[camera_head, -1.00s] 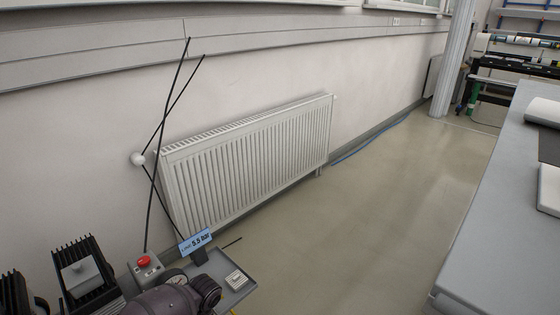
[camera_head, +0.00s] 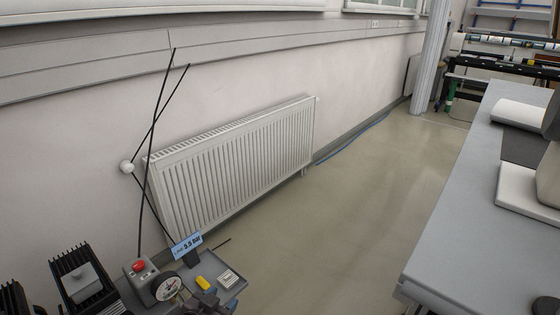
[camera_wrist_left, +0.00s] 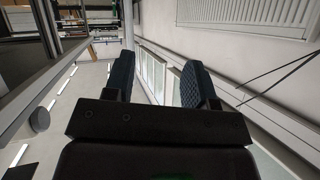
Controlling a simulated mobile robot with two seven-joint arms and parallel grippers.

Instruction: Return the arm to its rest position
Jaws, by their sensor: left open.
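My left gripper (camera_wrist_left: 158,78) shows in the left wrist view. Its two dark, textured fingers stand well apart, with nothing between them. Behind the gap are the pale wall and windows. I cannot make the left gripper out clearly in the head view. My right gripper is in neither view.
A small grey stand (camera_head: 228,290) with a red button (camera_head: 138,265), a gauge (camera_head: 166,288) and a blue sign (camera_head: 187,245) is at the lower left. A white radiator (camera_head: 235,160) lines the wall. A grey table (camera_head: 455,225) stands right. The floor (camera_head: 350,215) between is clear.

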